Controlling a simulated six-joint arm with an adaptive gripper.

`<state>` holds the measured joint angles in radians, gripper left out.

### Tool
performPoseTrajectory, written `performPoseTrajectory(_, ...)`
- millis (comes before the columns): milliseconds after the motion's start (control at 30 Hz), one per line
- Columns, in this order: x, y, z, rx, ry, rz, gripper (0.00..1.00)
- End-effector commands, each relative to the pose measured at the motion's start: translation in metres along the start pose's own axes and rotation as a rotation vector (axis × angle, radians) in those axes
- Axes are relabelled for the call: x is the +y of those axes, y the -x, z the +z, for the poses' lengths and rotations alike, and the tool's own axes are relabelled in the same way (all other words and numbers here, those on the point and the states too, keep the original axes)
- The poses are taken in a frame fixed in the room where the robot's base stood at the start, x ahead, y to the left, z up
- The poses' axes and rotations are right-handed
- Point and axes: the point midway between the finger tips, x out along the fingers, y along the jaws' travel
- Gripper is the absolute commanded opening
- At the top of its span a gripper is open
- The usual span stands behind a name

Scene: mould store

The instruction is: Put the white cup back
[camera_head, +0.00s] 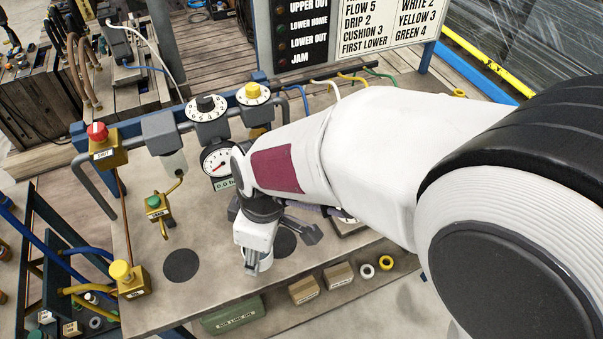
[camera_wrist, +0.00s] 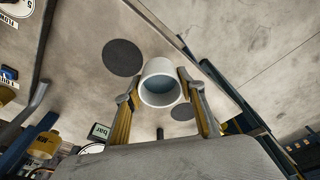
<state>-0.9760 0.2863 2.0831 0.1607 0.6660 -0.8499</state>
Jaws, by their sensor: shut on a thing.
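The white cup (camera_wrist: 160,67) is between the two fingers of my gripper (camera_wrist: 160,84) in the wrist view, with its open mouth facing the camera. My gripper is shut on its sides. In the head view my gripper (camera_head: 257,250) hangs over the bench, and a small part of the cup (camera_head: 266,264) shows below it. Two dark round spots mark the bench: the left spot (camera_head: 181,265) is bare, and the right spot (camera_head: 285,243) is partly hidden by my gripper. I cannot tell whether the cup touches the bench.
The grey bench (camera_head: 215,275) is clear around the left spot. A red-button post (camera_head: 104,147) and a yellow-button post (camera_head: 126,278) stand on its left side. A pressure gauge (camera_head: 217,161) and dials stand behind my gripper. Small boxes (camera_head: 304,290) and rings lie at the front.

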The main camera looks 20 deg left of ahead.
Motion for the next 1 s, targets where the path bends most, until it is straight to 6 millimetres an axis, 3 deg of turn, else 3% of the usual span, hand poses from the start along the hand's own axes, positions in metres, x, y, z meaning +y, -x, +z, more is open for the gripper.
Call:
performPoseTrajectory(33, 0.015, 0.007, 0.001, 0.002, -0.027, 0.006, 0.18)
performPoseTrajectory(200, 0.055, 0.030, 0.006, 0.002, -0.097, 0.017, 0.18)
performPoseTrajectory(367, 0.072, 0.047, 0.007, 0.001, -0.129, 0.020, 0.18)
performPoseTrajectory(500, 0.074, 0.059, 0.005, 0.001, -0.133, 0.021, 0.18)
performPoseTrajectory(1000, 0.068, 0.058, 0.009, 0.000, -0.139, 0.021, 0.18)
